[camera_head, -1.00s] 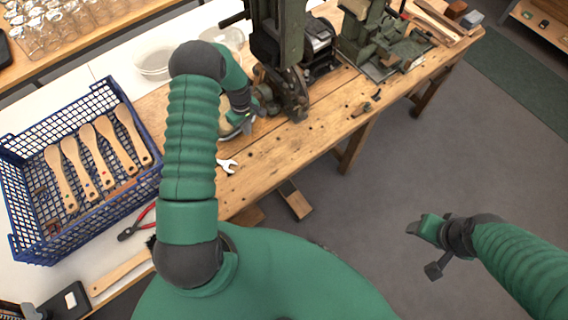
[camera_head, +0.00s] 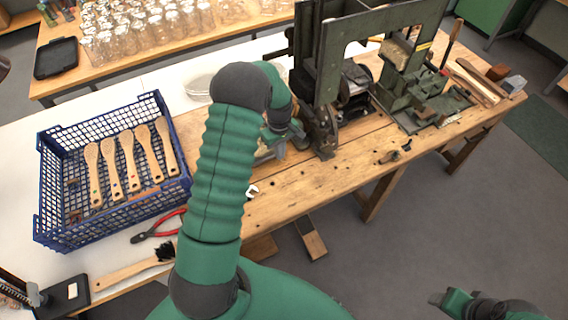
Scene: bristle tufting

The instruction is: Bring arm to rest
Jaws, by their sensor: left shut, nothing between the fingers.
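My left arm (camera_head: 215,180) is green and ribbed, and rises through the middle of the view, bending over the wooden workbench (camera_head: 310,180). My left gripper (camera_head: 277,148) is over the bench, just left of the dark green machine (camera_head: 325,60), partly hidden behind my forearm. It looks shut and holds nothing that I can see.
A blue crate (camera_head: 110,215) with several wooden brush handles stands at left. Red-handled pliers (camera_head: 160,228), a black-bristled brush (camera_head: 130,272) and a black device (camera_head: 65,294) lie in front. The floor (camera_head: 420,220) at right is clear.

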